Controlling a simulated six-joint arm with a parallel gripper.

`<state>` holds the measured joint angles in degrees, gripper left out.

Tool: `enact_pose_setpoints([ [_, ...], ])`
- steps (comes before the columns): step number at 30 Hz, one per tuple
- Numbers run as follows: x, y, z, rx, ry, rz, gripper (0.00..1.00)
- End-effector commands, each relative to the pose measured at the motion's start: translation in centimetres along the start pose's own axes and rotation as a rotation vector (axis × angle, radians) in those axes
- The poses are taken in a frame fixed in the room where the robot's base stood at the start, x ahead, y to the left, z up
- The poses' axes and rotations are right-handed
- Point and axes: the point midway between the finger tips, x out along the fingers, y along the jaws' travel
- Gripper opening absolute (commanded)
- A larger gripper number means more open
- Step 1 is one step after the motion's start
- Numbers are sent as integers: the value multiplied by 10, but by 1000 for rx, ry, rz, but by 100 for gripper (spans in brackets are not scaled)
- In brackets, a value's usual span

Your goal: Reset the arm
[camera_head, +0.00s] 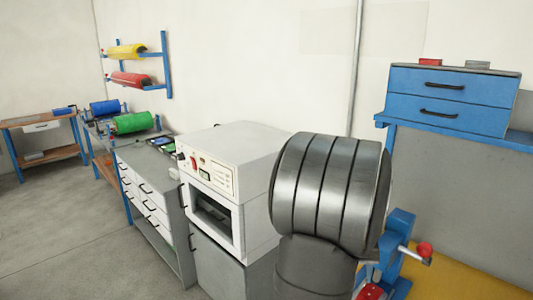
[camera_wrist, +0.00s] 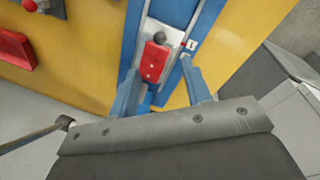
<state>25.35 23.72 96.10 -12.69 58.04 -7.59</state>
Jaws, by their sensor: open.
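My gripper (camera_wrist: 163,88) shows in the wrist view as two blue fingers standing apart beyond a grey screwed plate. It is open, and I see nothing held between the fingers. Past them is a blue fixture with a red block (camera_wrist: 155,62) and a dark round knob (camera_wrist: 160,38) on a yellow surface (camera_wrist: 240,45). I cannot tell whether the fingers touch the fixture. In the head view my grey arm link fills the lower middle right and hides the gripper.
A white oven-like machine (camera_head: 240,152) stands left of my arm. A blue fixture with a red-knobbed lever (camera_head: 424,250) is close on the right. A blue drawer unit (camera_head: 450,98) sits behind it. The left floor is clear.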

Motion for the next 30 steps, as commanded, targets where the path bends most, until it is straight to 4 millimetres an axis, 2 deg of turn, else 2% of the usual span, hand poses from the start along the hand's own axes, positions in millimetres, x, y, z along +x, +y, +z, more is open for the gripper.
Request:
enact_pose_setpoints([
  [1, -11, 0, -1, 0, 5, 1, 45],
  [9, -65, 0, -1, 1, 5, 0, 45],
  [12, -36, -1, 1, 0, -6, -2, 45],
  [30, 85, 0, 1, 0, -6, -1, 45],
])
